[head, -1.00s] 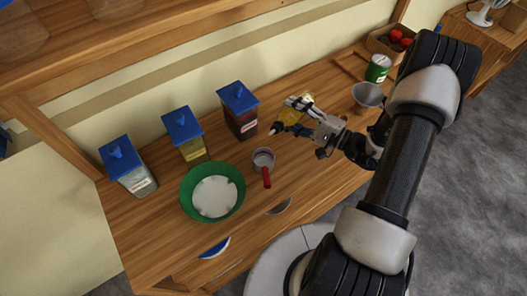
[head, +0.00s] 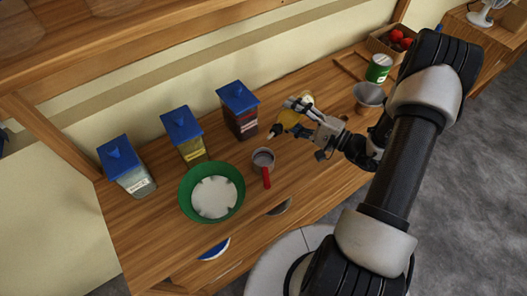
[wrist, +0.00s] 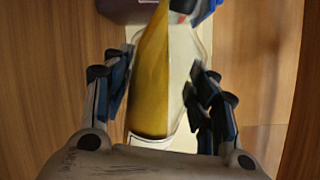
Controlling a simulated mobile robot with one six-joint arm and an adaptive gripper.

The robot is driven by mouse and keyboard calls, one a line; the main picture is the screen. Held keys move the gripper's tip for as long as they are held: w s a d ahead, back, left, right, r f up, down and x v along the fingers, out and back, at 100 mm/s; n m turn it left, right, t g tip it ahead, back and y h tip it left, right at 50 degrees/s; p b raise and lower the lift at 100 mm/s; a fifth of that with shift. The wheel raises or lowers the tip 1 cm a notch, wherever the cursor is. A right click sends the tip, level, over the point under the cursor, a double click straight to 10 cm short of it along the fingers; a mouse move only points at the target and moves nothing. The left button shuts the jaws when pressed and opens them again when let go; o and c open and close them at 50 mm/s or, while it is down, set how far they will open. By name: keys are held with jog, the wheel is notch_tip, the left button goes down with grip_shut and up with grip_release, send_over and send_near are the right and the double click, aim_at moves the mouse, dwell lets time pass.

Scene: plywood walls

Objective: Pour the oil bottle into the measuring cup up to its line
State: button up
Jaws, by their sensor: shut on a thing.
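The oil bottle (head: 289,119) is clear with yellow oil in it. My gripper (head: 298,115) is shut on it above the counter and holds it tilted, its neck pointing down and left. In the wrist view the bottle (wrist: 152,75) lies between the two fingers of my gripper (wrist: 160,90), with the oil along its left side. The measuring cup (head: 263,156), a small grey cup with a red handle, stands on the counter below and left of the bottle's neck. I see no stream of oil. The cup's line and its contents are too small to make out.
A green bowl (head: 186,208) with a pale inside stands left of the cup. Several blue-lidded canisters, one of them dark red (head: 241,124), stand along the wall. A metal funnel-like bowl (head: 368,97) and a green can (head: 378,69) stand to the right. The front counter is mostly clear.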

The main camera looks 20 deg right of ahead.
jog(key=shift+s+a+f+n+b, duration=0.15)
jog(key=shift+n+b, duration=0.25)
jog(key=shift+b, duration=0.3)
dwell(0.7)
jog(key=shift+r+n+b, duration=0.35)
jog(key=shift+r+n, duration=0.45)
jog(key=shift+r, duration=0.15)
dwell(3.6)
